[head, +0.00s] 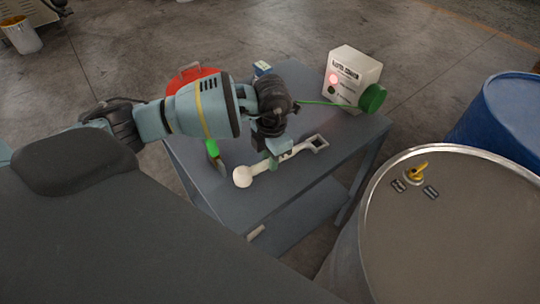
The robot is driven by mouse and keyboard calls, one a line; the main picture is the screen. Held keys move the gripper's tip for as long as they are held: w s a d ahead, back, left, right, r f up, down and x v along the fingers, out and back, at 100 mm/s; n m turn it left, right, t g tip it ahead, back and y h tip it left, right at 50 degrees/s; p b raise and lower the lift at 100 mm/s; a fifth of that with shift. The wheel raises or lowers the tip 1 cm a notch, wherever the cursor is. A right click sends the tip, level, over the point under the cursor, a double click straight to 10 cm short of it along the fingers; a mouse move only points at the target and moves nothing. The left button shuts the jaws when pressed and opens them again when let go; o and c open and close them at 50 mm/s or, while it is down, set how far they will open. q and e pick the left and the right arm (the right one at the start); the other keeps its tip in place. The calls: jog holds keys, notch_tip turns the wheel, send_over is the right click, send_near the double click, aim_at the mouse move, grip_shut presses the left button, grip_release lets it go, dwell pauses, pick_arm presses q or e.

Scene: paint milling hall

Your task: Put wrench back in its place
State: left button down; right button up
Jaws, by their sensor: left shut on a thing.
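My left gripper (278,154) comes down from above and is shut on the wrench's middle. The fingers and wrist hide part of the handle. I cannot tell whether the wrench touches the tabletop or is slightly above it. No place marked for the wrench can be made out. My right gripper is not in view.
On the grey table (225,195) are a red object (185,79), a green-handled tool (212,150) and a white box (350,72) with a red light and a green disc (373,98). A lidded drum (450,230) and a blue drum (505,120) stand at right.

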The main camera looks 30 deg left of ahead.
pick_arm(q)
jog(key=shift+f, duration=0.25)
dwell(0.8)
jog(key=c, duration=1.1)
grip_release()
jog(key=shift+c, duration=0.2)
jog(key=shift+f, duration=0.1)
notch_tip(320, 180, up, 7)
jog(key=shift+w+f, duration=0.1)
jog(key=shift+f, duration=0.05)
jog(key=shift+r, duration=0.6)
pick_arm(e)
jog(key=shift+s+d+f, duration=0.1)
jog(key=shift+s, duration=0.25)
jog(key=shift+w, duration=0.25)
